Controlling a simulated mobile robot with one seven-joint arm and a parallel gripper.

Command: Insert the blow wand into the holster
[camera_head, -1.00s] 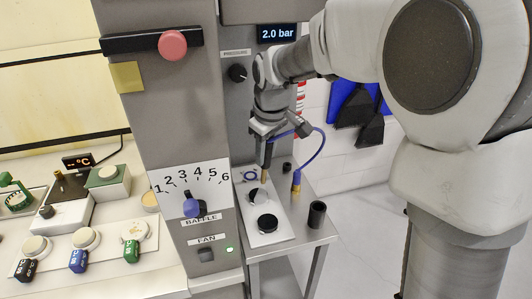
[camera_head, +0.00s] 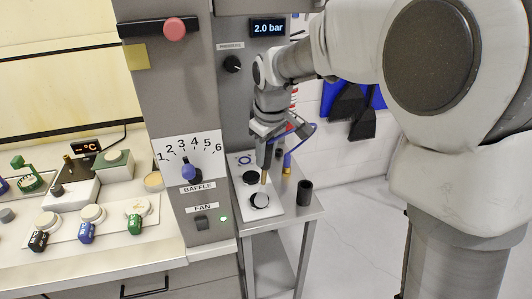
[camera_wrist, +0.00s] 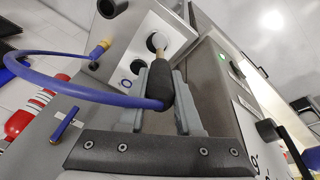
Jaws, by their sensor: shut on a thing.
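The blow wand has a dark handle (camera_wrist: 161,88) and a brass nozzle (camera_head: 264,178); a blue hose (camera_wrist: 60,85) runs from it. My gripper (camera_head: 266,157) is shut on the handle, which also shows between the grey fingers in the wrist view (camera_wrist: 170,82). The nozzle points down over the nearer round disc (camera_head: 260,201) on a white plate. I cannot tell if it touches. A black upright tube (camera_head: 305,191), which looks like the holster, stands right of the plate. The wand is apart from it. The tube also shows at the wrist view's top (camera_wrist: 111,8).
A second disc (camera_head: 251,177) lies behind the first on the plate (camera_head: 275,212). A yellow hose fitting (camera_head: 287,164) stands at the back. The grey cabinet (camera_head: 200,160) with baffle knob (camera_head: 188,171) and fan switch (camera_head: 200,222) rises left of the side table. Open floor lies right.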

